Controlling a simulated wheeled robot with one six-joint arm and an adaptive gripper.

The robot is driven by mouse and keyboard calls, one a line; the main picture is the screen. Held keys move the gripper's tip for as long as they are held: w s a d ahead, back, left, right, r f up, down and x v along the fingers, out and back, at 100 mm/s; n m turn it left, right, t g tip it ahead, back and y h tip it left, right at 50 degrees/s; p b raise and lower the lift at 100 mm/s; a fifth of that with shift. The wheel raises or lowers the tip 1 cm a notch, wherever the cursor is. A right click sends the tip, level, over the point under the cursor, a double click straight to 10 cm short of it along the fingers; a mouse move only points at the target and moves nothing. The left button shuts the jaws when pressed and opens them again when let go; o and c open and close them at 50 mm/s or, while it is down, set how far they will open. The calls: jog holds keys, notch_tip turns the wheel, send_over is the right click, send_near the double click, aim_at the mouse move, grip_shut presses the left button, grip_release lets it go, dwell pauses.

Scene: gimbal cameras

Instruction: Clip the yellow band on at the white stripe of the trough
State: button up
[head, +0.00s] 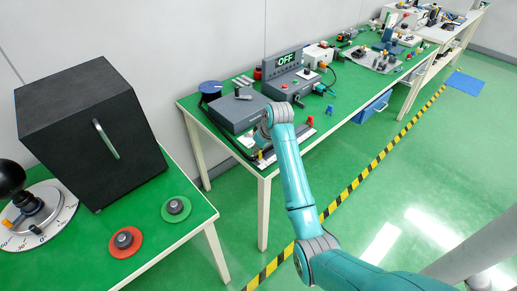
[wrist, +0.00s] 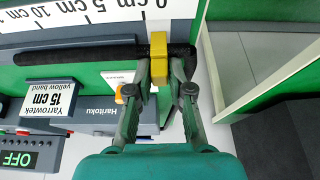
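The yellow band (wrist: 159,58) is a small yellow block between the fingertips of my gripper (wrist: 160,78) in the wrist view. The fingers look shut on it. It lies across a black cable-like bar (wrist: 60,57), near the 0 cm end of a white scale (wrist: 80,18). I cannot tell whether it is clipped around the bar or only against it.
A label (wrist: 48,96) reads Yarrowtek yellow band 15 cm. A grey box with an OFF display (head: 285,61) stands behind my arm. Red (head: 310,121) and blue (head: 329,110) pieces stand on the green table. A black cabinet (head: 90,130) stands on the left table, across a gap.

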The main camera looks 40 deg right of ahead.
jog(key=shift+o, duration=0.7)
jog(key=shift+s+f, duration=0.15)
jog(key=shift+f, duration=0.05)
jog(key=v, duration=0.7)
jog(key=shift+r, duration=0.4)
